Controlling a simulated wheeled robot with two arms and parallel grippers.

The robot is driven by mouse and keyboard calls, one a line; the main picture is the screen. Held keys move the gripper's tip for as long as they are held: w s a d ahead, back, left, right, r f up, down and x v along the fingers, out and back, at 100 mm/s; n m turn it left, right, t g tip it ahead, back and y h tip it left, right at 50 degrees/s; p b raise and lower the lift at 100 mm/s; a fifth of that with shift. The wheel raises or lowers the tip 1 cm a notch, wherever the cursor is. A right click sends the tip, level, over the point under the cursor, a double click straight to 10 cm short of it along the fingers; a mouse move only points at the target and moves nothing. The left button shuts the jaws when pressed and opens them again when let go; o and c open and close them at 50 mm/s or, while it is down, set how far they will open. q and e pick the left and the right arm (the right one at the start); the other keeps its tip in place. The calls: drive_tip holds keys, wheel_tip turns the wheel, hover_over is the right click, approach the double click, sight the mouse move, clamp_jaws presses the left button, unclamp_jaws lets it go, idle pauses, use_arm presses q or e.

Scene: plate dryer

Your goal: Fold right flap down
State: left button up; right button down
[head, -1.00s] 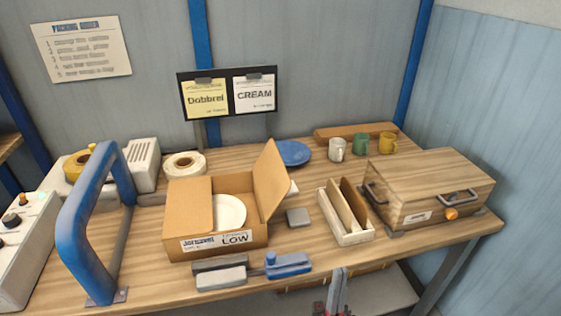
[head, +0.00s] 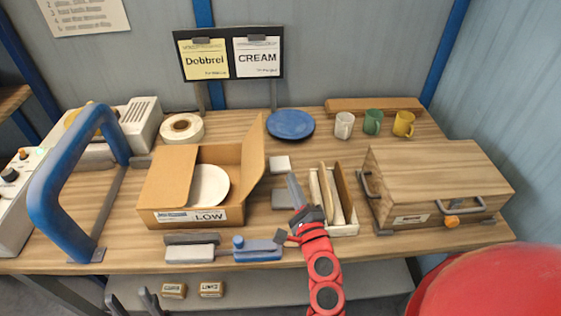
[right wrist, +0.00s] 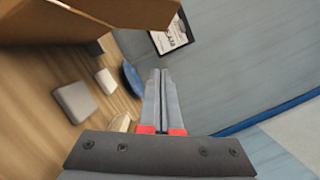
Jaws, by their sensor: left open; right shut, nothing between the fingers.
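An open cardboard box (head: 228,153) stands on the bench with a white plate (head: 209,185) inside. Its left flap (head: 167,182) lies over the left part of the opening. Its right flap (head: 254,158) stands up on the right side, tilted slightly outward. Brown cardboard, apparently this flap, shows at the top of the right wrist view (right wrist: 120,12). My right gripper (head: 291,176) is shut and empty, right of the flap and apart from it; its closed fingers show in the right wrist view (right wrist: 161,75). My left gripper (head: 128,293) is open and empty at the lower left, before the bench.
A divided white tray (head: 343,230) stands just right of my right gripper, and a wooden case (head: 425,180) beyond it. Grey blocks (head: 281,163) lie between box and tray. A blue plate (head: 290,124) is behind. A blue frame (head: 58,190) rises left of the box.

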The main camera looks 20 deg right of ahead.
sight(252, 154)
drive_tip(key=w+a+r+p, duration=0.2)
drive_tip(key=w+r+p, duration=0.1)
drive_tip(key=w, duration=0.7)
drive_tip(key=shift+a+p, duration=0.3)
drive_tip(key=shift+p, duration=0.45)
drive_tip(key=shift+a+r, duration=0.1)
drive_tip(key=shift+r, duration=0.05)
drive_tip(key=shift+w+a+r+n+p, duration=0.2)
drive_tip(key=shift+n+p, duration=0.1)
drive_tip(key=shift+p, duration=0.1)
